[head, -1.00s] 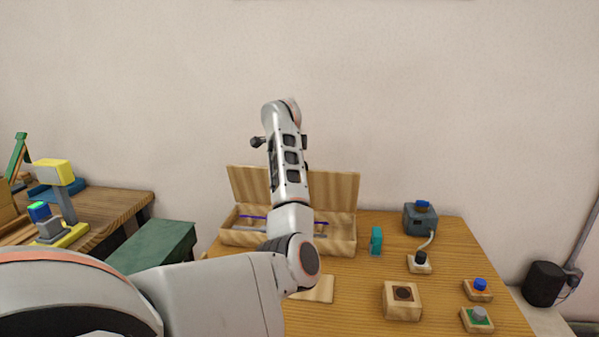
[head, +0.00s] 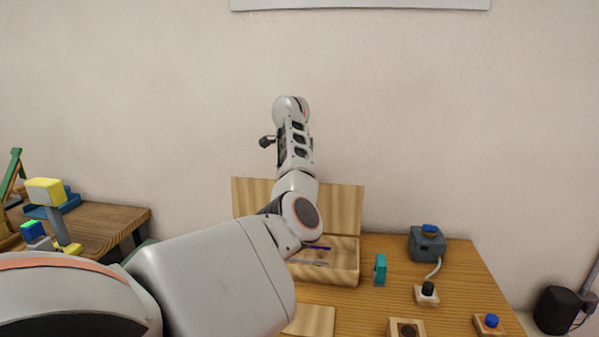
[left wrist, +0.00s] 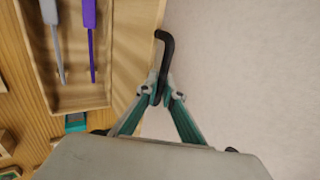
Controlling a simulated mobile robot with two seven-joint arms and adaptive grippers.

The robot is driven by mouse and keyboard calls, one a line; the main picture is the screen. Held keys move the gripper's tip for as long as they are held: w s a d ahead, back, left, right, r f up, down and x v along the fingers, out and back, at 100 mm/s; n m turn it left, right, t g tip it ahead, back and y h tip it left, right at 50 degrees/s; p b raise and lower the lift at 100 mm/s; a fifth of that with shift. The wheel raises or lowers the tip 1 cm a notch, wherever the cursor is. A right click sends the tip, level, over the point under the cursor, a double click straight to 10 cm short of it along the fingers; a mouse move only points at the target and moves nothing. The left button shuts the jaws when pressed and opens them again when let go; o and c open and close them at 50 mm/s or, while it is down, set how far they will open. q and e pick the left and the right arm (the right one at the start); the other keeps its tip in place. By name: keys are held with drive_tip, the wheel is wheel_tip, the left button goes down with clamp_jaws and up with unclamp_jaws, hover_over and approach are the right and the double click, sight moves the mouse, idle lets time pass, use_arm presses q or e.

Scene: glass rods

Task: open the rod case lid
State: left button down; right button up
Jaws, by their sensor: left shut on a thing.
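The wooden rod case (head: 342,271) stands at the back of the table, partly hidden by my left arm. Its lid (head: 345,208) stands open, roughly upright behind it. In the left wrist view, a purple rod (left wrist: 91,35) and a grey rod (left wrist: 55,30) lie in the case, beside the lid (left wrist: 134,45). My right gripper is not in view.
A teal block (head: 380,269) stands just right of the case. A grey-blue box with a blue top (head: 427,243) and a cabled black-knobbed block (head: 427,293) are further right. A side table (head: 105,221) with a yellow-topped device is at the left.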

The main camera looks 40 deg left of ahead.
use_arm(q)
drive_tip(key=shift+s+f, duration=0.1)
drive_tip(key=shift+f, duration=0.05)
drive_tip(key=c, duration=2.2)
unclamp_jaws()
drive_tip(key=shift+s+r, duration=0.15)
drive_tip(key=shift+r, duration=0.3)
drive_tip(key=v, duration=1.1)
drive_tip(key=shift+d, duration=0.1)
